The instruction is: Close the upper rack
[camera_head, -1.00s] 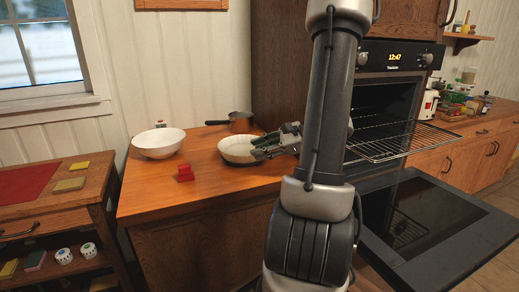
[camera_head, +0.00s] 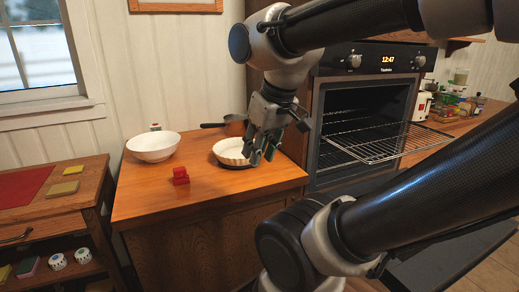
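The wire rack (camera_head: 408,139) is pulled out of the open oven (camera_head: 350,115), sticking out toward the front right. Its back part is still inside the oven cavity. The oven door is lowered and mostly hidden behind my arm. My gripper (camera_head: 262,158) points down over the wooden counter, left of the oven and well apart from the rack. Its fingers look spread, with nothing seen between them. They overlap the right side of the white pie dish (camera_head: 228,148) in the picture; I cannot tell whether they touch it.
A white bowl (camera_head: 153,147), a red block (camera_head: 180,176) and a dark pan (camera_head: 213,125) are on the counter (camera_head: 215,190). A low side table (camera_head: 80,205) stands at left. My arm crosses the right foreground, in front of the lowered door.

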